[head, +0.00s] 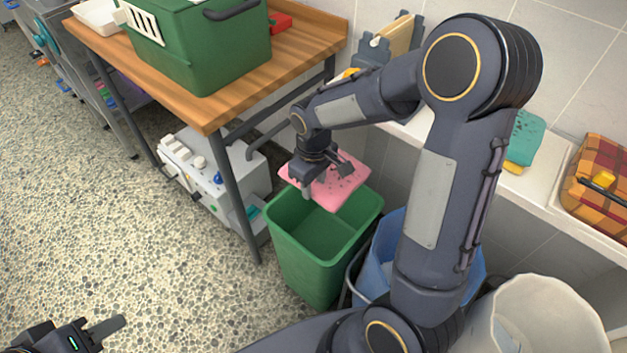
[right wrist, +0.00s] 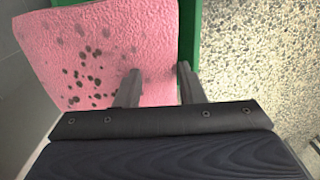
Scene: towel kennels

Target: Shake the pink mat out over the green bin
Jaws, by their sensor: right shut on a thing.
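The pink mat (head: 338,186) is held over the open top of the green bin (head: 318,262), speckled with dark spots. My right gripper (head: 326,183) is shut on the mat near its edge. In the right wrist view the mat (right wrist: 85,50) spreads out flat from the fingers (right wrist: 158,85), with a cluster of dark spots on it. Part of the green bin (right wrist: 190,35) shows behind the mat there. My left gripper (head: 95,334) is low at the bottom left of the head view, away from the bin; only part of it shows.
A blue bin (head: 375,268) and a white bin (head: 550,315) stand right of the green bin. A wooden table (head: 205,112) carries a green crate (head: 200,45). A ledge along the wall holds a teal cloth (head: 525,138) and a plaid item (head: 602,175). The left floor is open.

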